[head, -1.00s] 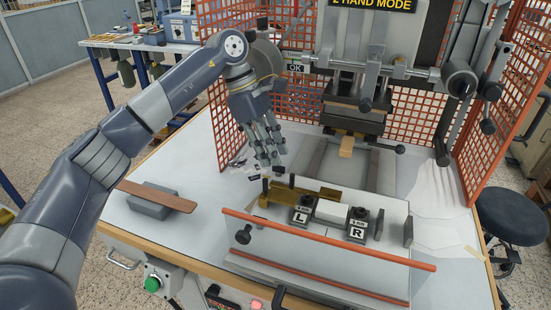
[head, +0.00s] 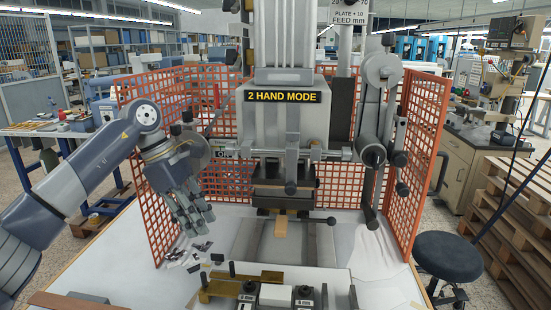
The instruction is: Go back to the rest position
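My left gripper (head: 196,222) hangs in the air over the left part of the white press table, in front of the orange mesh guard. Its fingers point down and look spread, with nothing seen between them. The foil stamping press (head: 284,110), marked "2 HAND MODE", stands in the middle. A small wooden piece (head: 281,227) shows under its head. A brass fixture (head: 240,285) and two dark push-button blocks (head: 248,291) (head: 303,296) sit at the front, cut by the bottom edge. My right gripper is not in view.
Orange mesh guards (head: 415,165) flank the press. Dark and pale scraps (head: 192,257) lie on the table below the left gripper. A brown strip (head: 62,301) lies at front left. A black stool (head: 448,257) and wooden pallets (head: 510,215) stand at right.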

